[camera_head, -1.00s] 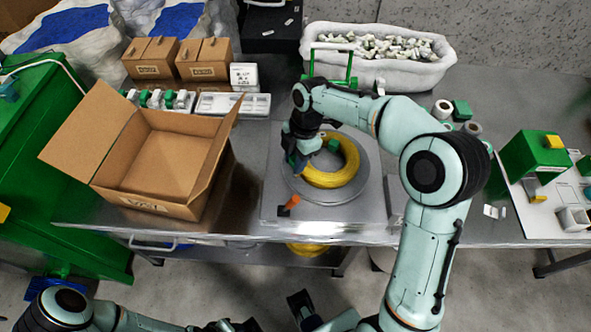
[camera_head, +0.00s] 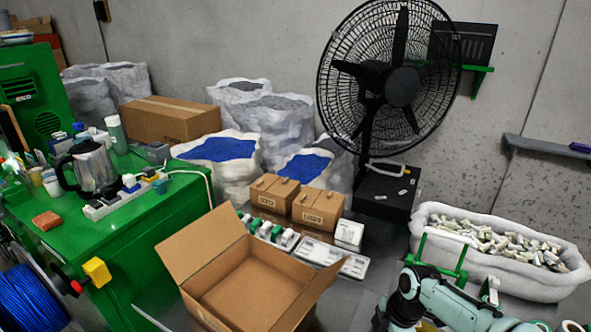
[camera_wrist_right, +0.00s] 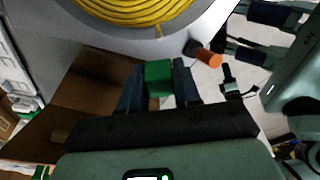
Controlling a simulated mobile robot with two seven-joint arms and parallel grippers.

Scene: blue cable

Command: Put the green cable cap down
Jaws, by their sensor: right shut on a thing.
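The green cable cap (camera_wrist_right: 158,76) is between the fingertips of my right gripper (camera_wrist_right: 158,84) in the right wrist view. The gripper is shut on it. In that view the yellow cable coil (camera_wrist_right: 135,12) on its round plate lies beyond the cap. The open cardboard box (camera_wrist_right: 92,88) lies to the left of the fingers, and it stands at the lower middle in the head view (camera_head: 250,285). In the head view only part of my right arm shows at the bottom right, and its gripper is out of frame. Dark parts of my left gripper (camera_wrist_right: 255,32) seem to show at the right wrist view's upper right.
An orange-tipped piece (camera_wrist_right: 208,57) sits by the coil's plate edge. In the head view, two small cartons (camera_head: 318,207), a white bin of small parts (camera_head: 500,255) and a large fan (camera_head: 395,85) stand behind. A green cabinet (camera_head: 140,235) with a kettle is at left.

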